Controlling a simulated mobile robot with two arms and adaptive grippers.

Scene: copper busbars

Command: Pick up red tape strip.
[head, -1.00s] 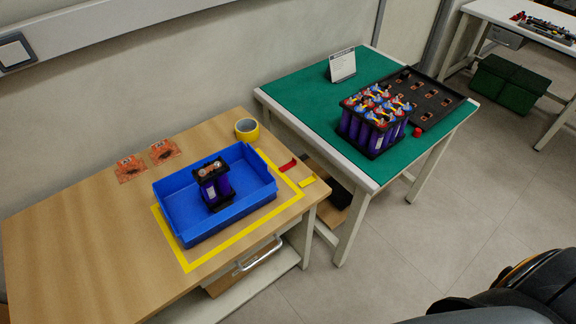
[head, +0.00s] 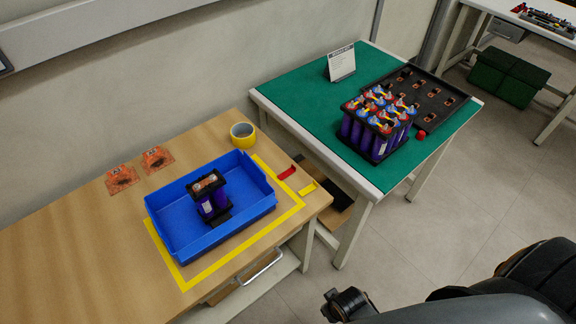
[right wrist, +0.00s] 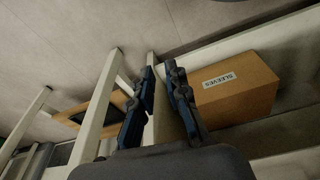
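The red tape strip (head: 287,173) lies on the wooden table near its right edge, just outside the yellow taped outline and beside a yellow strip (head: 307,186). In the head view, my right arm comes in from the lower right, and a dark end part of it shows low in the picture, well below and right of the red strip. In the right wrist view, the two fingers of my right gripper (right wrist: 161,68) stand apart with nothing between them. The red strip does not show in that view. My left gripper is not in view.
A blue bin (head: 165,236) holding a purple cell block (head: 213,199) stands left of the strip. A yellow tape roll (head: 243,134) is behind it. A green-topped table (head: 300,97) stands to the right. A cardboard box (right wrist: 235,92) labelled SLEEVES lies below.

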